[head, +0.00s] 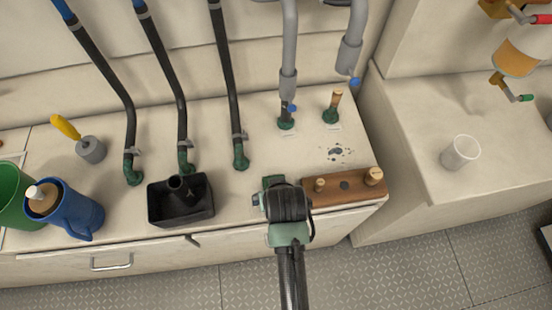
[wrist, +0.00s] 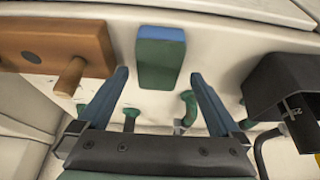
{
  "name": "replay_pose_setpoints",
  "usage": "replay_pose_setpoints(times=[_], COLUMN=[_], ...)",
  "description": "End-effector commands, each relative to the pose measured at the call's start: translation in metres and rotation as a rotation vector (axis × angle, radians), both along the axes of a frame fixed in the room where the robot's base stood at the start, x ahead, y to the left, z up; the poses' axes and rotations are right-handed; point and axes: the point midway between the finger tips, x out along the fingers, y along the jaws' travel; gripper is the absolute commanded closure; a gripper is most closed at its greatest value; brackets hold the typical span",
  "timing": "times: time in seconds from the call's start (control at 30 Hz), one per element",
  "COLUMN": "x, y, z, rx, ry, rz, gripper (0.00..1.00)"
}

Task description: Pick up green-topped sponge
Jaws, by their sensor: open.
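The sponge (wrist: 158,62) is a small block with a green face and a blue strip along its upper edge in the wrist view. It rests on the pale counter between the wooden board and the black bin. My gripper (wrist: 161,76) is open, with one blue finger towards each side of the sponge and empty space between them. The fingertips reach about the sponge's lower end in the picture; I cannot tell the height gap.
The wooden board (head: 333,193) with pegs lies close on the right in the head view. The black bin (head: 194,209) stands on the left, with a blue jug (head: 82,210) further left. Hoses with green fittings rise behind.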

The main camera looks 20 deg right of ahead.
Motion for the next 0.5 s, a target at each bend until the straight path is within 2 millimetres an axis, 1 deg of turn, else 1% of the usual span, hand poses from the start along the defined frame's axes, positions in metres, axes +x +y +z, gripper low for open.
replay_pose_setpoints(times=[0.1, 0.23, 0.33, 0.5], x=[0.007, 0.014, 0.016, 0.017], y=[-0.005, -0.006, -0.007, -0.007], z=[-0.015, -0.030, -0.035, -0.036], rx=[0.001, 0.000, 0.000, 0.000], ry=[0.002, 0.001, 0.001, 0.000], rz=[-0.001, 0.000, 0.000, 0.000], gripper=[0.00, 0.00, 0.00, 0.00])
